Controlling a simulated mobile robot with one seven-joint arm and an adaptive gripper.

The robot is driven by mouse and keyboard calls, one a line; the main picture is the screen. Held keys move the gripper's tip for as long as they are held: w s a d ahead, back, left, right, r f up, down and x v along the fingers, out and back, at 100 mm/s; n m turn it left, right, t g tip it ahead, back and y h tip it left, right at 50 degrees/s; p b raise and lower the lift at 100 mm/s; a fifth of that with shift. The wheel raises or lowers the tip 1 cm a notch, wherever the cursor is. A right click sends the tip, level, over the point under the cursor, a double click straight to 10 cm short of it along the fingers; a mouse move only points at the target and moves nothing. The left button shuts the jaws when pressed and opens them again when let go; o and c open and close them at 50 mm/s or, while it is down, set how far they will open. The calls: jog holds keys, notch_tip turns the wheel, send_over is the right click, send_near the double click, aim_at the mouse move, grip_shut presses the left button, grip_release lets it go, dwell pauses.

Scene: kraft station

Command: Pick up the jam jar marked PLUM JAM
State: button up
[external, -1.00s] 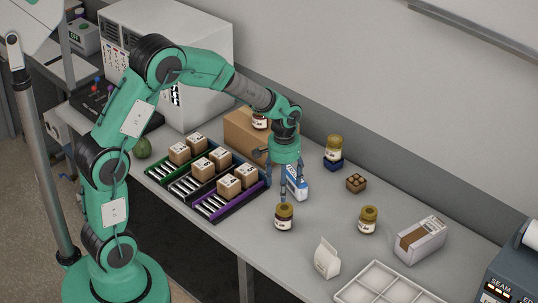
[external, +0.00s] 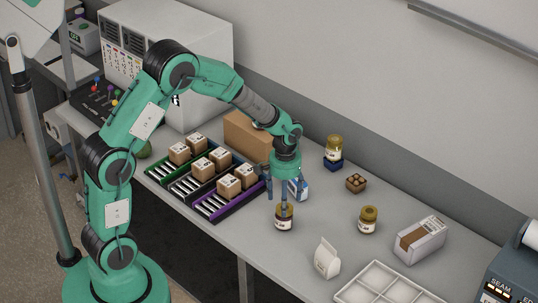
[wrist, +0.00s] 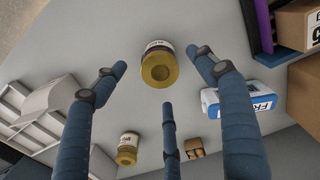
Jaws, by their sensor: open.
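A jam jar with a gold lid and a pale label (external: 284,222) stands upright on the bench directly below my gripper (external: 277,198). My gripper is open and points down, with its three blue fingers spread. In the wrist view that jar (wrist: 158,70) lies between the spread fingertips, with no clear contact. A second gold-lidded jar (external: 367,219) stands to the right; it also shows in the wrist view (wrist: 127,150). A third jar (external: 334,148) stands on a blue block at the back. I cannot read the jar labels, so I cannot tell which is PLUM JAM.
A blue and white carton (external: 299,188) stands close behind my gripper. Trays with small boxes (external: 247,207) lie to the left, a cardboard box (external: 243,135) behind them. A white carton (external: 327,258), a grey package (external: 420,240) and a divided white tray (external: 350,291) are at the right.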

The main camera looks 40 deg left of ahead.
jog(key=shift+f, duration=1.55)
jog(key=shift+f+b, duration=0.65)
jog(key=shift+f, duration=1.95)
jog(key=c, duration=1.6)
jog(key=shift+o, duration=0.2)
jog(key=shift+r, duration=0.2)
